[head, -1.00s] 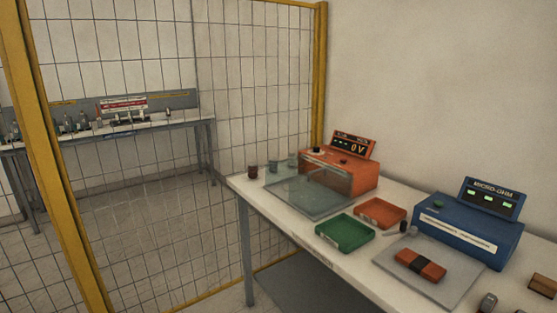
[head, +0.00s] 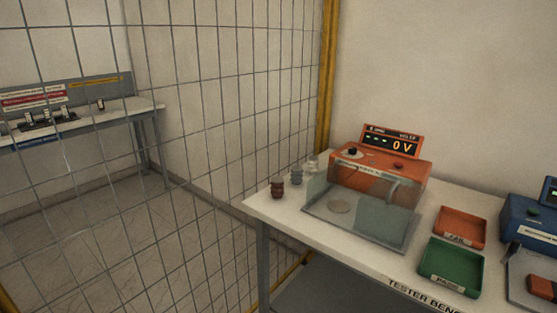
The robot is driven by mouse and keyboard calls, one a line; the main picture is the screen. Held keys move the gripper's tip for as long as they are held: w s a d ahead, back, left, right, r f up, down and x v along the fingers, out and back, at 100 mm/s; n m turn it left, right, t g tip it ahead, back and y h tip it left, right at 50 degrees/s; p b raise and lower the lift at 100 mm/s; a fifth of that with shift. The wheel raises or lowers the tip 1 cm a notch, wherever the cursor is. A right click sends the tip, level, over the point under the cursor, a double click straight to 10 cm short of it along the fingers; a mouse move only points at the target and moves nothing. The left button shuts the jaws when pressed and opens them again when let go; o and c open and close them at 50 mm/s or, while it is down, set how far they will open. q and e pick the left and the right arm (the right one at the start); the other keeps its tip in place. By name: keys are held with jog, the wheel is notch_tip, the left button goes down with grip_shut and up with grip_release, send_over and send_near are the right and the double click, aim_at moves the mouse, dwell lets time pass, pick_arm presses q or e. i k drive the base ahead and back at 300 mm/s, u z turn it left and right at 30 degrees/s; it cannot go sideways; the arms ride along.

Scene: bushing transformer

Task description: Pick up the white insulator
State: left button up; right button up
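Three small ribbed insulators stand upright in a row at the left end of the tester bench (head: 275,216). The nearest is a dark red-brown insulator (head: 278,188). Behind it stands a grey insulator (head: 297,174). The farthest is a pale, whitish insulator (head: 312,163), close to the clear-walled test chamber. None of them is held. Neither of my grippers shows in the head view.
An orange tester (head: 380,175) reading 0 V has a clear chamber in front. An orange tray (head: 460,227), a green tray (head: 450,266) and a blue instrument (head: 530,222) are to its right. A yellow-posted wire fence (head: 215,130) stands left of the bench, with another table (head: 80,122) behind it.

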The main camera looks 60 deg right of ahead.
aim_at(312, 169)
jog(key=i, duration=0.95)
jog(key=z, duration=2.6)
